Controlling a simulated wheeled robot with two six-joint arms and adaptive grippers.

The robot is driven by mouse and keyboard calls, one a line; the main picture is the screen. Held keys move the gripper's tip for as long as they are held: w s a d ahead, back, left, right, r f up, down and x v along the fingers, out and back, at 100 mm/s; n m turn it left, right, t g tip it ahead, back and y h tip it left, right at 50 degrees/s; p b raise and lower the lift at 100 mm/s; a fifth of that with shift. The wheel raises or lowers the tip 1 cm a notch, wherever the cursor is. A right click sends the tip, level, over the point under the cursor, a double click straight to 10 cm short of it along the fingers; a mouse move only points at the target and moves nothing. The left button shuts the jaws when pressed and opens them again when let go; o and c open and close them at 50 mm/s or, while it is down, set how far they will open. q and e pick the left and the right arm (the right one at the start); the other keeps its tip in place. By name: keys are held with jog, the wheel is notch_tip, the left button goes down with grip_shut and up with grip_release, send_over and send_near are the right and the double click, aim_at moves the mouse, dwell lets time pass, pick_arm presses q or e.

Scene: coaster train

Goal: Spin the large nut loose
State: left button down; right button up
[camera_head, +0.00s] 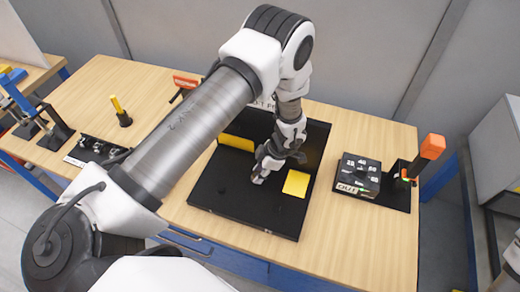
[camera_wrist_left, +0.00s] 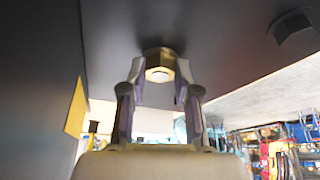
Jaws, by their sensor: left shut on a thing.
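My left gripper (camera_head: 262,172) reaches down over a black panel (camera_head: 225,190) on the wooden table. In the left wrist view its two fingers (camera_wrist_left: 160,82) are closed on either side of a short round metal piece with a pale end, which appears to be the large nut (camera_wrist_left: 159,70). The nut sits against a dark surface in that view. In the head view the gripper and arm hide the nut, and I cannot tell how far it is turned. My right gripper is not in view.
Yellow patches (camera_head: 296,183) mark the panel. To the right stand a black numbered box (camera_head: 358,176) and an orange-topped post (camera_head: 432,147). To the left are a yellow-topped peg (camera_head: 119,108) and a blue-handled device (camera_head: 18,92). Bare table (camera_head: 350,235) shows at front right.

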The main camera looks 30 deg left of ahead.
pick_arm(q)
jog(key=shift+s+f, duration=0.15)
jog(key=shift+s, duration=0.05)
jog(key=c, duration=0.8)
grip_release()
jog(key=shift+c, duration=0.2)
jog(key=shift+w+a, duration=0.1)
jog(key=shift+r, duration=0.25)
notch_tip(320, 180, up, 10)
jog(key=shift+f, duration=0.25)
